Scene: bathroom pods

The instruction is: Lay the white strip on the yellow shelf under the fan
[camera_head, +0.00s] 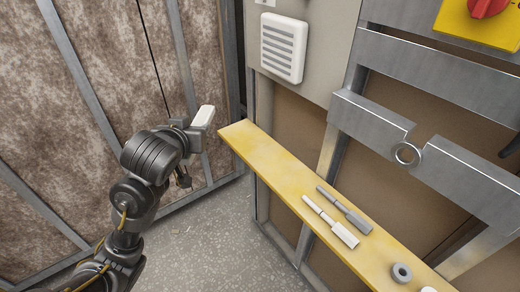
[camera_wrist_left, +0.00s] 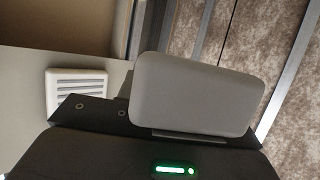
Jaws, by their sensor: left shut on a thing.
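My left gripper (camera_head: 190,127) is shut on the white strip (camera_head: 203,116), holding it in the air just left of the shelf's far end. In the left wrist view the strip (camera_wrist_left: 198,95) is a pale rounded block that fills the middle and hides the fingertips. The yellow shelf (camera_head: 262,152) runs from the picture's middle to the bottom right; its far end is bare. The fan (camera_head: 283,47) is a white louvred square on the grey panel above that end; it also shows in the left wrist view (camera_wrist_left: 78,90). My right gripper is not in view.
A grey tool (camera_head: 345,208) and a white tool (camera_head: 330,222) lie on the shelf's middle. A grey ring (camera_head: 401,272) lies nearer. Metal rails (camera_head: 440,80) with a ring stand behind the shelf, below a red knob (camera_head: 487,7). Insulated wall studs (camera_head: 80,75) stand at left.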

